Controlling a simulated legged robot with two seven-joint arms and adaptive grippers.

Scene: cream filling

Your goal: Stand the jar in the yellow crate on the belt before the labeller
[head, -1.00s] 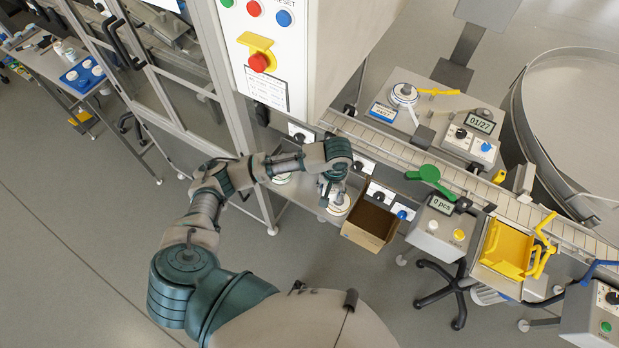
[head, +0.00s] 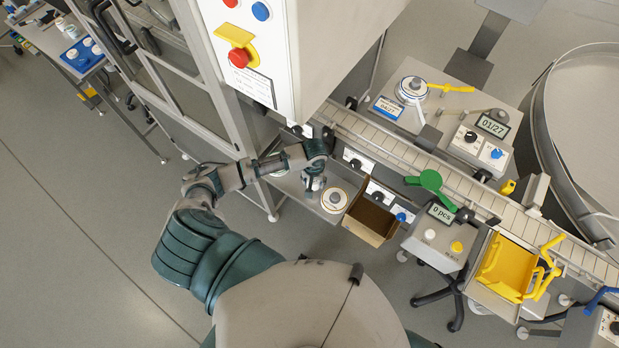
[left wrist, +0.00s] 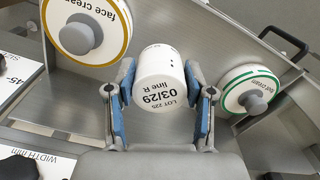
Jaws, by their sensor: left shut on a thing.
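My left gripper (head: 314,186) is over the grey shelf below the belt. In the left wrist view its blue-padded fingers (left wrist: 160,105) are shut on a white cylinder (left wrist: 163,80) printed "LOT 225 03/29 line R"; I cannot tell whether this is the jar. The yellow crate (head: 512,268) stands at the right beside the belt (head: 400,153), far from the gripper. I see no jar inside it. A machine with a white reel (head: 412,88) stands behind the belt; I cannot tell whether it is the labeller. My right gripper is not in view.
A yellow-ringed "face cream" reel (left wrist: 85,32) and a green-ringed reel (left wrist: 250,90) flank the gripper. An open cardboard box (head: 371,218) and a "0 pcs" counter box (head: 440,240) stand to its right. A tall white cabinet (head: 300,50) rises behind.

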